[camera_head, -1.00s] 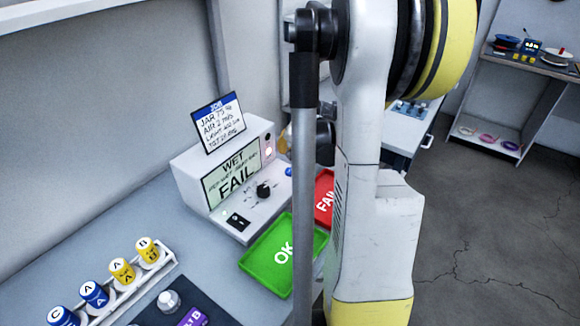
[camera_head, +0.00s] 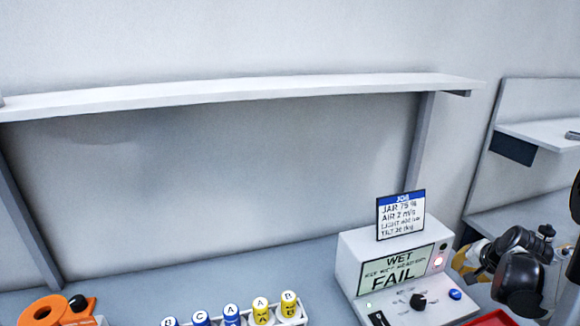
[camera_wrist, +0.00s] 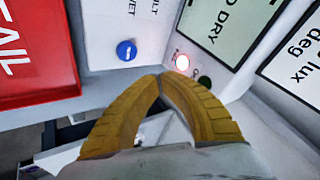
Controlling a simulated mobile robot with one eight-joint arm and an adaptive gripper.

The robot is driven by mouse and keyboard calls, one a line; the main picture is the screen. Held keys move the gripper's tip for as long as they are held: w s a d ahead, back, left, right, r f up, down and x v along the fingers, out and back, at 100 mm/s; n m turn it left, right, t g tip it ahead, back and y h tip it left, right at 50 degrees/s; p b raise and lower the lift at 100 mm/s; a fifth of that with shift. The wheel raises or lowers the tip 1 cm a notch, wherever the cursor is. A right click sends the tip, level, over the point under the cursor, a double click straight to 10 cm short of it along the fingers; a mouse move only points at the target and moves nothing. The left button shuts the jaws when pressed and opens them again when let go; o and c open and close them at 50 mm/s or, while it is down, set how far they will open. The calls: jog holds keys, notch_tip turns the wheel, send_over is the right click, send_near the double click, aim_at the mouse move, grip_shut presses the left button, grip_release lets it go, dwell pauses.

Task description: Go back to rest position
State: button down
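My gripper (camera_head: 470,258) is at the right of the head view, its yellow fingers beside the right side of the white tester box (camera_head: 350,252). In the wrist view my gripper (camera_wrist: 161,78) has its two ribbed yellow fingers meeting at the tips, with nothing visible between them. The fingertips appear close to the tester's front, near a lit red lamp (camera_wrist: 182,62) and a blue button (camera_wrist: 126,50). Contact cannot be told. The tester's screen (camera_head: 395,275) reads WET and FAIL.
A JOB card (camera_head: 400,215) stands on the tester. A red FAIL tray (camera_wrist: 45,85) lies close to the gripper; its edge shows in the head view (camera_head: 495,319). A rack with several lettered jars (camera_head: 232,314) and an orange tape dispenser (camera_head: 55,312) line the bench. A shelf (camera_head: 240,92) spans above.

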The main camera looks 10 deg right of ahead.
jog(key=a+r+n+y, duration=0.1)
jog(key=a+r+n, duration=0.25)
jog(key=a, duration=0.75)
jog(key=a+r+n, duration=0.2)
jog(key=a+r, duration=0.3)
jog(key=a, duration=0.6)
jog(key=s+a+n, duration=0.3)
jog(key=s+a, duration=0.3)
jog(key=a, duration=0.2)
jog(key=s+a+r+n+y, duration=0.1)
jog(key=s+a+n, duration=0.3)
jog(key=a, duration=0.4)
jog(key=shift+s+a+r, duration=0.15)
jog(key=shift+s+r, duration=0.05)
jog(key=shift+s, duration=0.65)
